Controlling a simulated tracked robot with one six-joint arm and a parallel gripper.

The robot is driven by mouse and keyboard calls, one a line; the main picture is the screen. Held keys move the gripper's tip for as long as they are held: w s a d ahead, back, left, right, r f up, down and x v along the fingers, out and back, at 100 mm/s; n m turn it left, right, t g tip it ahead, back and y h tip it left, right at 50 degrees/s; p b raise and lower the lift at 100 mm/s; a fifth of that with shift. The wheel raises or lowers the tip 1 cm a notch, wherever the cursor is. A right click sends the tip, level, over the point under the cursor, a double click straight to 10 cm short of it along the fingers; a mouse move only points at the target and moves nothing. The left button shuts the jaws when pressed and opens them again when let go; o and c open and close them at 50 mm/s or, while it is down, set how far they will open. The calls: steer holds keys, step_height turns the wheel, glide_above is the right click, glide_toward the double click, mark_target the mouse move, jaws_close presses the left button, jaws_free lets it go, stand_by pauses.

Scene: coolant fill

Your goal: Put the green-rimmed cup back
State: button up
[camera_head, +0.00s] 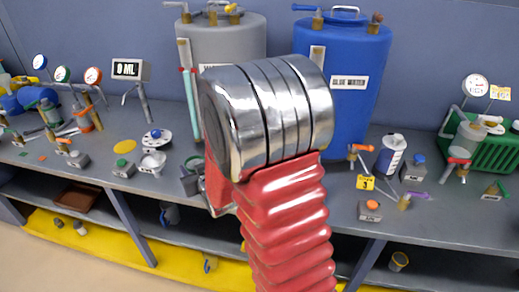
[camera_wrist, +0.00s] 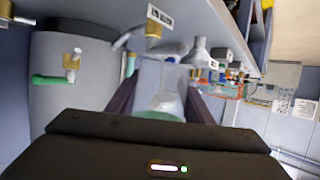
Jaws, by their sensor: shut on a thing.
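In the wrist view, a clear, pale cup (camera_wrist: 160,82) sits between the two dark fingers of my gripper (camera_wrist: 161,92). A green rim (camera_wrist: 160,116) shows at the cup's near end, close to the gripper's body. The fingers are shut on the cup from both sides. The cup's far end is hard to make out against the pale things behind it, and I cannot see its contents. In the head view my own red and chrome arm stands in the middle of the picture and hides the gripper and the cup.
A grey tank (camera_head: 222,42) and a blue tank (camera_head: 345,75) stand at the back of the grey bench (camera_head: 95,180). A display (camera_head: 130,69) reads 0 ML. In the wrist view, a green-handled tap (camera_wrist: 70,68) is at left.

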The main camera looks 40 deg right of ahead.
steer(key=s+d+f+n+y, duration=0.1)
steer(key=d, duration=1.1)
steer(key=s+d+f+n+y, duration=0.1)
steer(key=s+d+f+y, duration=0.1)
steer(key=d, duration=1.1)
steer(key=shift+d, duration=0.25)
steer(key=shift+f, duration=3.4)
steer(key=shift+f, duration=0.45)
